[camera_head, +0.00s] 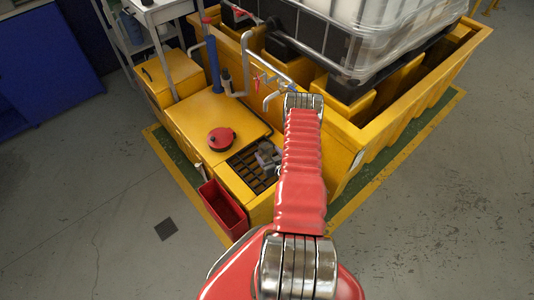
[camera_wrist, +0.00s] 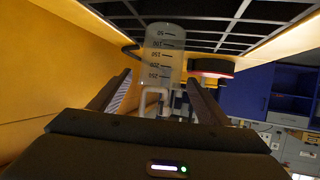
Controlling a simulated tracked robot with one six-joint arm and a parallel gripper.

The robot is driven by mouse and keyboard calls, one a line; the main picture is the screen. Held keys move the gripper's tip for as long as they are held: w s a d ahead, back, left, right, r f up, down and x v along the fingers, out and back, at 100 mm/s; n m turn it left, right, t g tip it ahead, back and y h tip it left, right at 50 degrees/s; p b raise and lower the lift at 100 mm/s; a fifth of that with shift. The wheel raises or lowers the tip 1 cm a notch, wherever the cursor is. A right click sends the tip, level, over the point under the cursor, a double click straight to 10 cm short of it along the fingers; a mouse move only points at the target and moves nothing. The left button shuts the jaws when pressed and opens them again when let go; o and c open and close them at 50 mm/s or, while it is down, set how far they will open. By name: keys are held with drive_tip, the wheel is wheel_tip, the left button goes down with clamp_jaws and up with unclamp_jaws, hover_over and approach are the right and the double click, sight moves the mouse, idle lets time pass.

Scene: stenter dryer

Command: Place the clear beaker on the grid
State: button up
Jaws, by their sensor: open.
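The clear beaker (camera_wrist: 163,55), with dark volume marks, shows in the wrist view, which is turned upside down. Its base end overlaps the dark grid (camera_wrist: 245,28); I cannot tell for sure whether it touches. My gripper (camera_wrist: 158,80) is open, with one finger on each side of the beaker's lower-picture end and gaps visible. In the head view the dark grid (camera_head: 240,164) is set in the yellow unit, left of my red arm. A small grey shape over it is too unclear to tell beaker from gripper.
A red round cap (camera_head: 221,139) sits on the yellow top left of the grid. A blue pipe (camera_head: 213,65) and grey pipes rise behind. A red bin (camera_head: 222,207) stands in front. A yellow wall (camera_wrist: 50,60) runs close beside my gripper.

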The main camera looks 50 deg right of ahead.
drive_tip(key=v, duration=1)
drive_tip(key=shift+s, duration=0.25)
drive_tip(key=shift+a, duration=0.15)
